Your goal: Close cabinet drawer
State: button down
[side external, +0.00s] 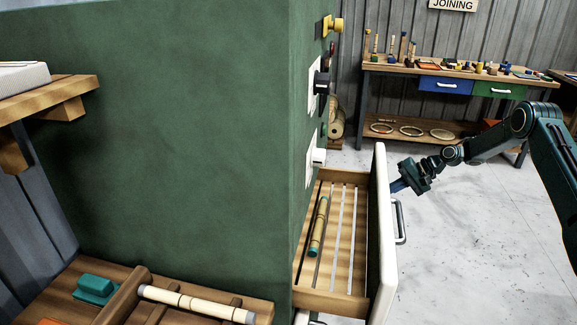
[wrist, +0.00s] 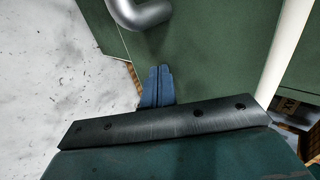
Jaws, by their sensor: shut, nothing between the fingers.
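The cabinet (side external: 180,130) is a big green box. The drawer front (side external: 382,240) is pale-edged and carries a metal handle (side external: 400,222). My gripper (side external: 396,187) is on the outer side of the drawer front, above and beyond the handle. In the wrist view its blue fingers (wrist: 159,72) are together and empty over the green face of the drawer front (wrist: 215,60). The handle (wrist: 142,12) shows at the top. I cannot tell whether the fingertips touch the front.
Knobs and switches, one yellow (side external: 333,25), stick out of the cabinet side above the drawer. A workbench (side external: 450,70) with tools and coloured drawers stands behind. A wooden ledge (side external: 250,305) with a pale rod is at lower left. The grey floor (side external: 480,250) right of the drawer is clear.

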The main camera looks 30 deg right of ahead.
aim_at(379, 167)
jog(key=w+a, duration=1.2)
jog(key=shift+s+d, duration=0.5)
jog(key=shift+d, duration=0.05)
jog(key=s+d, duration=0.2)
jog(key=shift+s+d+r, duration=0.2)
jog(key=shift+s+d, duration=0.05)
jog(key=shift+d, duration=0.05)
jog(key=v, duration=0.9)
jog(key=shift+s+d+r, duration=0.15)
jog(key=shift+s, duration=0.05)
jog(key=shift+r, duration=0.1)
